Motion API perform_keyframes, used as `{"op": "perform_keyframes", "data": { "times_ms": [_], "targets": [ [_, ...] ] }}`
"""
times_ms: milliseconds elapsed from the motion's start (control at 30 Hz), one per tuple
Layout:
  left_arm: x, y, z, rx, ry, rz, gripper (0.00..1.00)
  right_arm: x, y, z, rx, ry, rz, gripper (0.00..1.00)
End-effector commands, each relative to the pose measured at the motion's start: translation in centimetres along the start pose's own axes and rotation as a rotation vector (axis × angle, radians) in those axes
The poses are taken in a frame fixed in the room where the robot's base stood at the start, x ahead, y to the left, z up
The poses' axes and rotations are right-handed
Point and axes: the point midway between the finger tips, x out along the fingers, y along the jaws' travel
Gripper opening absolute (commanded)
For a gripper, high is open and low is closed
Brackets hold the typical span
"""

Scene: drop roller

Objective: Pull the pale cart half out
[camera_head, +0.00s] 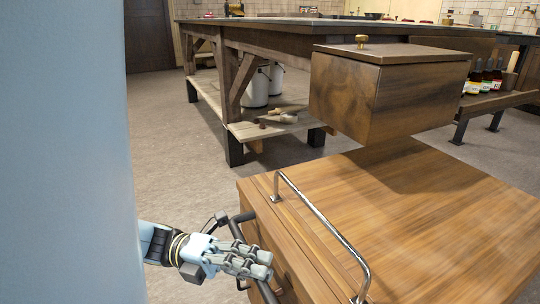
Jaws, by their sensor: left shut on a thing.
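The pale cart (430,230) is at the lower right, with a light brown wood top and a shiny metal rail (322,222) along its near left edge. A dark bar handle (236,229) sticks out from its left side. My left gripper (250,262) is at this handle, with its grey fingers shut on the bar. The fingers hide part of the handle. The cart's right part runs out of the picture, and its lower part is mostly hidden. My right gripper is not in view.
A dark wooden box (385,95) with a brass knob hangs over the cart's far part. Behind stands a long workbench (270,35) with white buckets (255,88) on its lower shelf. Bottles (485,77) stand at the right. The grey floor (180,150) left of the cart is clear.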

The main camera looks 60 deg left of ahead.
Motion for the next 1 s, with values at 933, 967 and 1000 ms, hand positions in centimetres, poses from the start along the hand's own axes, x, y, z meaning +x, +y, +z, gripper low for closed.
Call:
{"op": "perform_keyframes", "data": {
  "times_ms": [933, 967, 1000],
  "targets": [
    [-6.6, 0.3, -0.1, -0.002, -0.001, 0.013, 0.40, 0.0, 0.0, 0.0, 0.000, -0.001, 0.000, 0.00],
    [-7.3, 0.3, -0.1, -0.002, -0.001, 0.013, 0.40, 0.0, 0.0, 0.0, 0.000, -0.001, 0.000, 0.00],
    [-8.1, 0.2, -0.1, -0.002, -0.001, 0.013, 0.40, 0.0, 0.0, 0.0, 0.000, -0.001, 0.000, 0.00]
  ]
}}
